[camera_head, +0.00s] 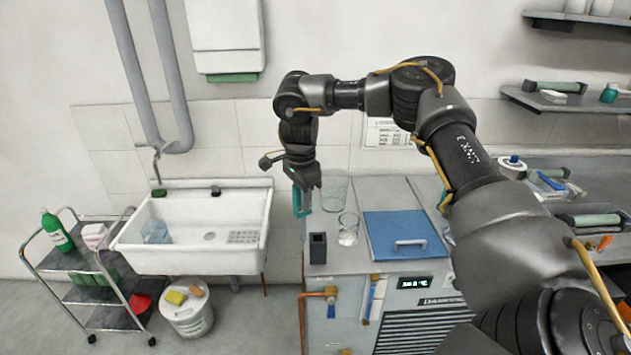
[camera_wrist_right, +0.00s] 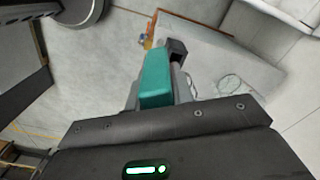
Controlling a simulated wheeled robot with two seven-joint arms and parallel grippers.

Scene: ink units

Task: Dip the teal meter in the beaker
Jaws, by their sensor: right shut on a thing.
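The teal meter (camera_head: 302,200) hangs below my right gripper (camera_head: 303,180), which is shut on it. In the right wrist view the teal meter (camera_wrist_right: 156,79) sticks out past the gripper body. It is held above the counter's left end, near a small dark square holder (camera_head: 318,248). A clear glass beaker (camera_head: 348,229) with a little liquid stands on the counter to the right of the meter. A larger clear vessel (camera_head: 334,192) stands behind it. The meter is apart from both glasses. My left gripper is not in view.
A blue lid with a handle (camera_head: 405,235) covers the unit right of the beaker. A white sink (camera_head: 205,235) lies to the left, with a trolley (camera_head: 85,265) and a white bucket (camera_head: 188,318) nearby. Shelves hold items at the far right.

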